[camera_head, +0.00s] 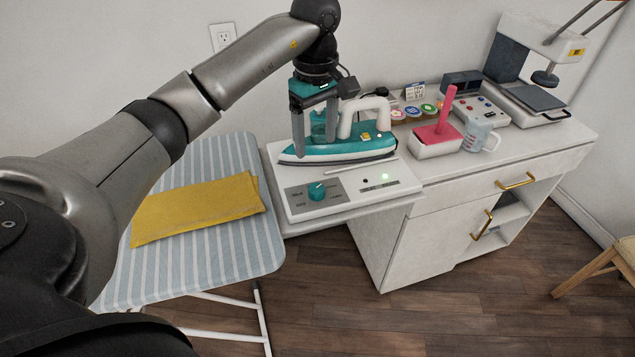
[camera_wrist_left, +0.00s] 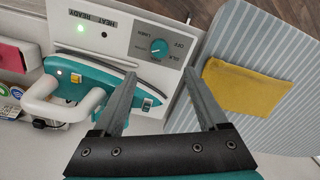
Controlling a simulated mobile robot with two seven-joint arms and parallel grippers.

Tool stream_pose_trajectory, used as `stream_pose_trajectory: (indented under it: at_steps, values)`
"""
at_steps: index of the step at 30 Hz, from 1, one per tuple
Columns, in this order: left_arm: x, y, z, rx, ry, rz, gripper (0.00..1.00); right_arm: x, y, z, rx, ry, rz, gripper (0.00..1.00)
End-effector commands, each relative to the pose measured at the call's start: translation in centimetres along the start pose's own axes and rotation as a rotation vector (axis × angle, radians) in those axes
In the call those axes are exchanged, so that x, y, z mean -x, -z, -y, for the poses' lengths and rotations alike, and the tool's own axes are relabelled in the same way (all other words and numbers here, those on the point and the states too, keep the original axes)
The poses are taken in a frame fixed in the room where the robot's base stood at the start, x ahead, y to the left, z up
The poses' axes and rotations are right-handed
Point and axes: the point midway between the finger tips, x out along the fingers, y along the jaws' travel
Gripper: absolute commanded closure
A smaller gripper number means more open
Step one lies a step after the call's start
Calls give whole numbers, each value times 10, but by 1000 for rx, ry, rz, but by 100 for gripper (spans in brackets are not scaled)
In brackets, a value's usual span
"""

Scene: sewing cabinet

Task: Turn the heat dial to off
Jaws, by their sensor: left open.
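The teal heat dial (camera_head: 317,191) is on the front panel of the white iron station (camera_head: 345,201). It also shows in the left wrist view (camera_wrist_left: 158,46), with printed labels OFF, LINEN and SILK around it. The dial's exact setting is too small to tell. A teal iron (camera_head: 340,149) with a white handle rests on the station. My left gripper (camera_head: 314,150) is open and empty, pointing down beside the iron's left end, behind the dial. In the left wrist view the dial lies beyond and between the fingertips (camera_wrist_left: 160,82). My right gripper is not in view.
A striped ironing board (camera_head: 262,255) with a folded yellow cloth (camera_head: 196,210) stands to the left. A green light (camera_head: 385,177) glows by HEAT READY. A pink-filled tray (camera_head: 436,140), a measuring cup (camera_head: 480,135) and a press (camera_head: 530,80) stand on the cabinet at right.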

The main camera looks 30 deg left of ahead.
Motion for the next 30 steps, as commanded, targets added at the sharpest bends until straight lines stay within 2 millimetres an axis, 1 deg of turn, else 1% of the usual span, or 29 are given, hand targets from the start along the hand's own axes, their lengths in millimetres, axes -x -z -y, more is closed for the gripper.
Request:
stream_pose_trajectory:
  at_steps: [1,9,12,15,18,21,30]
  values:
    - [-14,-1,1,-1,6,4,24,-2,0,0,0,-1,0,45]
    - [-74,-2,1,1,4,6,24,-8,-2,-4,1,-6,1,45]
    - [-92,-2,0,1,3,6,24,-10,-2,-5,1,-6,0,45]
    - [-107,-2,0,0,1,5,24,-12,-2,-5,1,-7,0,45]
    - [-117,-2,0,2,1,5,24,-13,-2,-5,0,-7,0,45]
    - [-123,-2,-1,0,-2,4,24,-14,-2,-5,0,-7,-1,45]
    - [-125,-2,0,0,-2,3,24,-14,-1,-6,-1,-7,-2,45]
